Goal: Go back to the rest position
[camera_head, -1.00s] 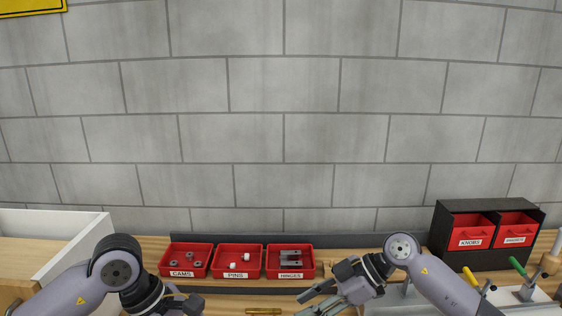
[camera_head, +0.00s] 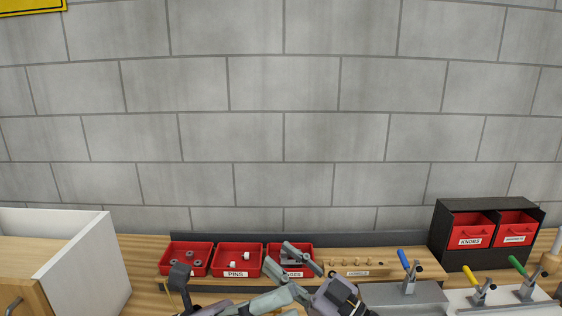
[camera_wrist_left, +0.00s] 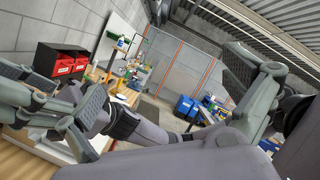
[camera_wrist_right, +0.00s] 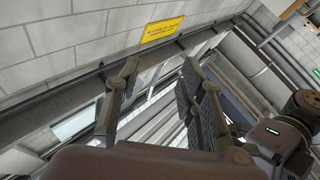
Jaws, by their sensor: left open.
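My right gripper (camera_head: 279,256) is at the bottom middle of the head view, its fingers pointing up and left across the hinges bin (camera_head: 305,262). In the right wrist view its two fingers (camera_wrist_right: 157,82) stand apart with nothing between them. My left gripper (camera_wrist_left: 165,85) is open and empty in the left wrist view, its pads wide apart. In the head view only parts of my left arm and hand show low at the bottom edge, close to the right gripper and partly overlapping it in the picture.
Red bins of cams (camera_head: 166,268) and pins (camera_head: 219,274) stand on the wooden bench (camera_head: 140,262). A wooden block with holes (camera_head: 378,272), clamps with blue (camera_head: 403,259), yellow and green handles, and a black drawer cabinet (camera_head: 440,240) are right. A white-walled box (camera_head: 85,265) stands left.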

